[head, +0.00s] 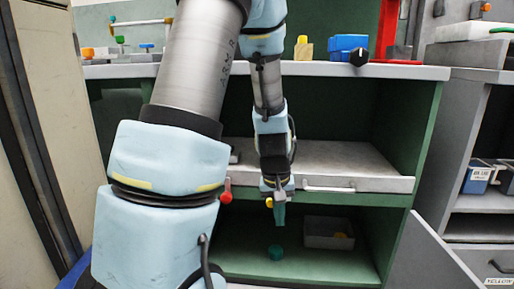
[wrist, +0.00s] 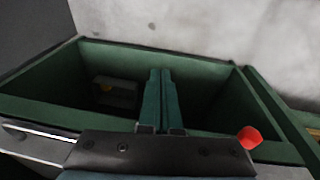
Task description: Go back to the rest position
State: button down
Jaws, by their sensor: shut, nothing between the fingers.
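My gripper (head: 279,220) hangs in front of the open green cabinet, below the front edge of its grey middle shelf (head: 340,184). Its teal fingers point down and are shut with nothing between them. In the wrist view my gripper (wrist: 161,74) shows its two fingers side by side over the cabinet's lower compartment. A small green round thing (head: 275,252) sits on the compartment floor below the fingers, apart from them. My arm hides much of the cabinet's left side.
A grey bin (head: 316,240) with something yellow inside stands in the lower compartment. A red knob (head: 226,197) is near the shelf's front edge; it also shows in the wrist view (wrist: 249,138). An open grey door (head: 432,255) is at right. Blue boxes (head: 347,46) stand on the countertop.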

jog(key=s+a+r+y+p, duration=0.1)
jog(key=s+a+r, duration=0.2)
jog(key=a+r, duration=0.3)
jog(key=s+a+r+p, duration=0.2)
jog(key=s+a+r, duration=0.2)
jog(key=a, duration=0.3)
notch_tip(320, 180, up, 36)
jog(key=p, duration=3.6)
jog(key=shift+w, duration=0.35)
